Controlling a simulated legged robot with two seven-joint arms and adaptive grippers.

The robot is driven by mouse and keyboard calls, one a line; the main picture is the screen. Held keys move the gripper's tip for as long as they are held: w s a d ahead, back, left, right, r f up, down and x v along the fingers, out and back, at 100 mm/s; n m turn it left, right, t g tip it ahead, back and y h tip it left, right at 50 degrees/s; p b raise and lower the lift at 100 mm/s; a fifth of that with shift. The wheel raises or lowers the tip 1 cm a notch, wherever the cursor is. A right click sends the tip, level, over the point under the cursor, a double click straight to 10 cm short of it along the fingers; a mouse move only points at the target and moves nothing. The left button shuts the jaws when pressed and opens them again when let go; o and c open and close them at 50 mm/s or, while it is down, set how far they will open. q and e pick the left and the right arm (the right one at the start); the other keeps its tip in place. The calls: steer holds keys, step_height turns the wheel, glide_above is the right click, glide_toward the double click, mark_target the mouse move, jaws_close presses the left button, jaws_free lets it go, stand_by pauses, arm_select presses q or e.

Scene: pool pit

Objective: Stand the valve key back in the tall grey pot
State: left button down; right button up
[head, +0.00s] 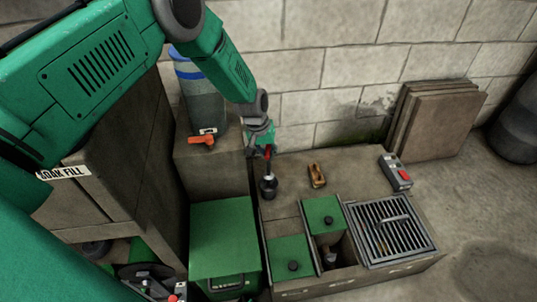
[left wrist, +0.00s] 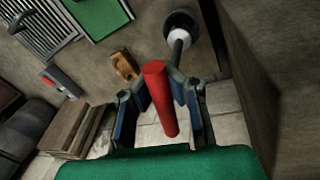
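I cannot tell whether the dark end touches the slab. A tall grey cylinder (head: 203,103) with a blue band, likely the grey pot, stands left of the gripper; my arm partly hides its top. My right gripper is not in view.
An orange-handled valve (head: 202,139) sits by the cylinder. A green box (head: 222,240), green lids (head: 324,214) and a grate (head: 390,229) lie in front. A wooden block (head: 317,175) and a red-button box (head: 396,172) rest on the slab. Boards (head: 440,120) lean on the wall.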

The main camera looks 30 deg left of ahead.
mark_target(269, 172)
arm_select(q)
steer(key=shift+f, duration=0.2)
stand_by(0.3)
steer(key=shift+a+b+x, duration=0.1)
steer(key=shift+b+x, duration=0.45)
steer(key=shift+x, duration=0.15)
steer(key=shift+a+b+x, duration=0.15)
steer(key=shift+b+x, duration=0.35)
steer(key=shift+x, duration=0.15)
steer(key=shift+s+f, duration=0.15)
steer(key=shift+f, duration=0.2)
steer(key=shift+f+b, duration=0.6)
steer(key=shift+b, duration=0.05)
steer(key=shift+f, duration=0.75)
steer(key=shift+x, duration=1.1)
stand_by(0.3)
steer(key=c, duration=1.6)
jaws_free()
steer(key=shift+s+a, duration=0.15)
steer(key=shift+c, duration=0.2)
